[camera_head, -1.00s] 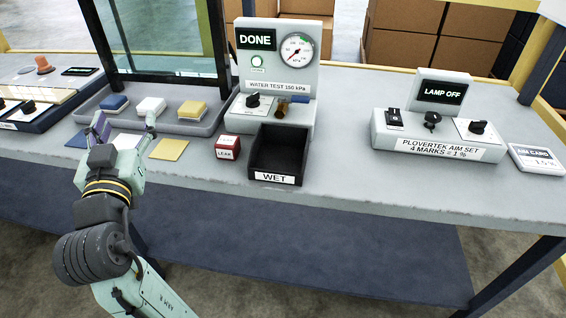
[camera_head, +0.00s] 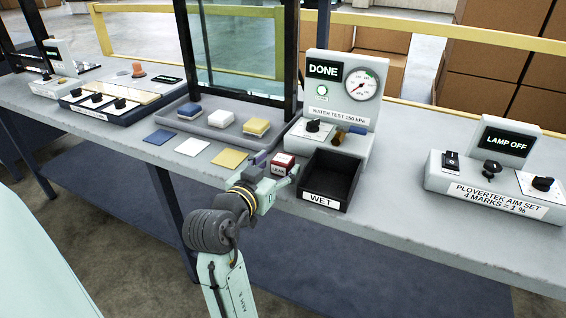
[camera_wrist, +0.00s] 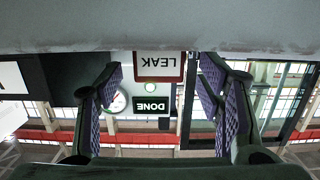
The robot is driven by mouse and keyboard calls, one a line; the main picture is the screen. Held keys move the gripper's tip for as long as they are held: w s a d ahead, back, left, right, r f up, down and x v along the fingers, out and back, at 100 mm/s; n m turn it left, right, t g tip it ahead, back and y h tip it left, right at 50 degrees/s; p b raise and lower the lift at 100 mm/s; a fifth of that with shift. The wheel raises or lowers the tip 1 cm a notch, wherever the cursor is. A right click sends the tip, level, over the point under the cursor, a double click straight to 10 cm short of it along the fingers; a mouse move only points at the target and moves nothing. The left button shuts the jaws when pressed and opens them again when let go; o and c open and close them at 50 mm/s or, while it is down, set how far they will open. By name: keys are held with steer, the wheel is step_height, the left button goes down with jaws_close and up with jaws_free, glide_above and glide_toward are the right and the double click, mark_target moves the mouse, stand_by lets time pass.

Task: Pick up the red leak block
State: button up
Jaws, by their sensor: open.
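The red leak block (camera_head: 283,165), a small red cube with a white LEAK label, sits on the grey bench just left of the black WET bin. In the wrist view the leak block (camera_wrist: 160,66) shows upside down, between and beyond the two purple-padded fingers. My gripper (camera_head: 276,166) is at the block in the head view, with a finger showing on each side of it. In the wrist view my gripper (camera_wrist: 165,100) is open, with a gap between each finger and the block. The head view does not show clearly how far the fingers reach along the block.
The WET bin (camera_head: 317,198) stands close right of the block. The water test unit (camera_head: 338,120) with its gauge and DONE display is behind. Blue, white and yellow sponge-like blocks lie on a grey tray (camera_head: 185,111) to the left. A yellow square (camera_head: 229,158) lies nearby.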

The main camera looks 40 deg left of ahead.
mark_target(278, 165)
steer(key=x, duration=0.3)
steer(key=shift+w, duration=0.15)
steer(key=c, duration=1.3)
steer(key=shift+o, duration=0.2)
steer(key=shift+r, duration=0.1)
